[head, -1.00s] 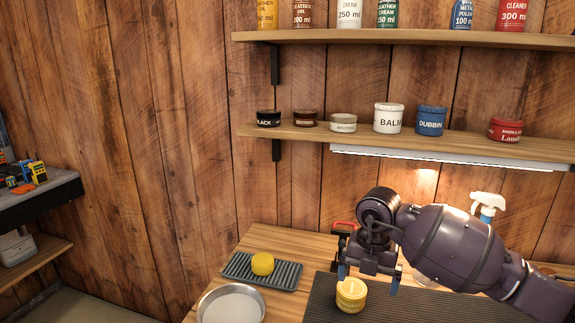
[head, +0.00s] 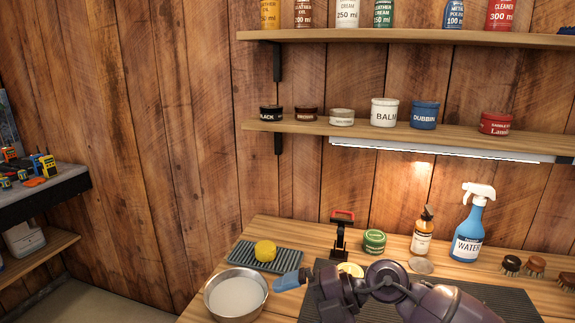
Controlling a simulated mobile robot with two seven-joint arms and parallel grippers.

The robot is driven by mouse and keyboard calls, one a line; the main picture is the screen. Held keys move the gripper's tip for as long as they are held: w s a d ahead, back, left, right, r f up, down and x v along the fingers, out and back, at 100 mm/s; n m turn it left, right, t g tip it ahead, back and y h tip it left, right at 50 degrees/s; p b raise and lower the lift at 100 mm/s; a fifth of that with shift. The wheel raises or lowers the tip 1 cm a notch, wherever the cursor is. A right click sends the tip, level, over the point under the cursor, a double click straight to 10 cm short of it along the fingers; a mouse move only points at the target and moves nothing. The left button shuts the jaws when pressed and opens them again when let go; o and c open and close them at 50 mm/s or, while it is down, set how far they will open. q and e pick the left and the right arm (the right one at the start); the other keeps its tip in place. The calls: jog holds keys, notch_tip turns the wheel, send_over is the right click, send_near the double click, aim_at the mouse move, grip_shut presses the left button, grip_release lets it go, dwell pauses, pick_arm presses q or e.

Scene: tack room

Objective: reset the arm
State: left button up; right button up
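My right arm comes in from the lower right, low over the bench. Its gripper (head: 294,280) points left, with blue fingertips near the rim of a metal bowl (head: 262,290). The fingers overlap from this angle, so I cannot tell how far apart they are. A yellow tin (head: 350,269) shows only its top behind the gripper body; its lower part is hidden. My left gripper is not in view.
A ribbed tray (head: 286,260) holds a yellow sponge (head: 265,251). Behind the arm stand a black and red device (head: 342,232), a green tin (head: 374,242), an amber bottle (head: 422,236) and a blue spray bottle (head: 469,228). Brushes (head: 535,265) lie right. A dark mat (head: 490,298) lies under the arm.

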jog(key=d+r+m+t+y, duration=0.3)
jog(key=d+r+m+t, duration=0.35)
jog(key=m+t, duration=0.75)
jog(key=d+f+m+t+h, duration=0.3)
jog(key=d+m+h, duration=0.3)
jog(key=m+h, duration=0.15)
jog(key=d+f+m+t+h, duration=0.2)
jog(key=d+f+m+h, duration=0.2)
jog(key=d+m+h, duration=0.3)
jog(key=s+d+f+m+g+h, duration=0.4)
jog(key=s+d+f+g+h, duration=0.15)
jog(key=s+f+g, duration=0.35)
jog(key=s+d+f+g+y, duration=0.1)
jog(key=s+f+g, duration=0.25)
jog(key=s, duration=0.45)
jog(key=s+f+g+y, duration=0.1)
jog(key=s+f+g, duration=0.25)
jog(key=s, duration=0.45)
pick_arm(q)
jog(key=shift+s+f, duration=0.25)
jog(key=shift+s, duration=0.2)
pick_arm(e)
jog(key=w+f+t+y, duration=0.1)
jog(key=w+f+t, duration=0.5)
jog(key=f+t, duration=0.2)
jog(key=shift+w+f+n+t, duration=0.3)
jog(key=shift+f+n, duration=0.05)
jog(key=shift+f, duration=0.95)
